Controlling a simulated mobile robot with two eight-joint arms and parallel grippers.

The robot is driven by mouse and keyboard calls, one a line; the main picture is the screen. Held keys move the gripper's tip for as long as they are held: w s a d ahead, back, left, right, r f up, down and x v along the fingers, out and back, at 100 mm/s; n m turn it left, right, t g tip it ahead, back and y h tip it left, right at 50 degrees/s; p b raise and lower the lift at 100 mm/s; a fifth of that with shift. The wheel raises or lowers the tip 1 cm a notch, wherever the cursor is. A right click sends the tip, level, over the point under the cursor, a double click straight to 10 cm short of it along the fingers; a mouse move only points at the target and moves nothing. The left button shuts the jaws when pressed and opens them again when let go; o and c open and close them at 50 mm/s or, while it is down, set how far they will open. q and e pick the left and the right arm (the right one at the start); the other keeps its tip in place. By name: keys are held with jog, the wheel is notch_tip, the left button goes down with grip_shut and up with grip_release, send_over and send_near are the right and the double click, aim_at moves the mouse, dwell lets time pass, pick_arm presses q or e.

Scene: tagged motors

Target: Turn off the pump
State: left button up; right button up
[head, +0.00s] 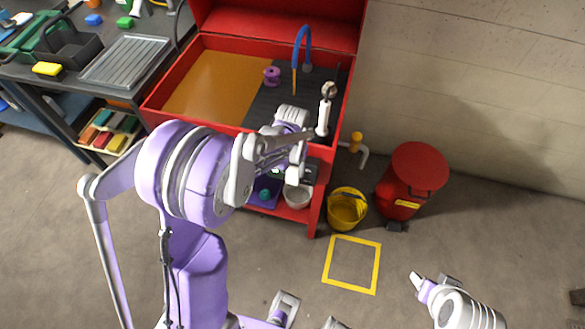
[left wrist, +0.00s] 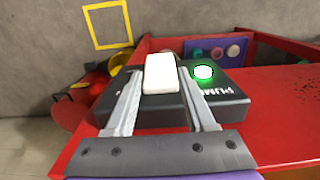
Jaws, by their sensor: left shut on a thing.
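The pump's control box (left wrist: 222,92) is black with upside-down white PUMP lettering, and it is fixed at the red bench's edge. A white switch piece (left wrist: 160,74) stands up from it, and a round light (left wrist: 203,72) beside it glows green. My left gripper (left wrist: 160,82) has one finger on each side of the white switch and is shut on it. In the head view my left gripper (head: 298,165) is at the front of the red wash bench, and my own arm hides much of the box there. My right gripper (head: 433,282) is low at the right, over the floor, away from the bench.
The red wash bench (head: 345,75) holds a blue hose (head: 303,40), a purple spool (head: 271,76) and a white-handled tool (head: 323,115). A yellow bucket (head: 346,210) and a red bin (head: 415,172) stand at its right. A yellow floor square (head: 352,262) is empty.

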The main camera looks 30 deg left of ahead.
pick_arm(q)
grip_shut()
jog(key=shift+s+d+f+t+b, duration=0.15)
jog(key=shift+s+t+b, duration=0.15)
jog(key=shift+t, duration=0.2)
jog(key=shift+s+a+f+t+b, duration=0.1)
jog(key=shift+s+t+b, duration=0.1)
jog(key=shift+t+b, duration=0.25)
jog(key=shift+s+d+t+y+b, duration=0.1)
jog(key=shift+s+t+y+b, duration=0.25)
jog(key=shift+t, duration=0.5)
jog(key=shift+w, duration=0.15)
jog(key=o, duration=0.9)
grip_release()
jog(key=shift+r, duration=0.1)
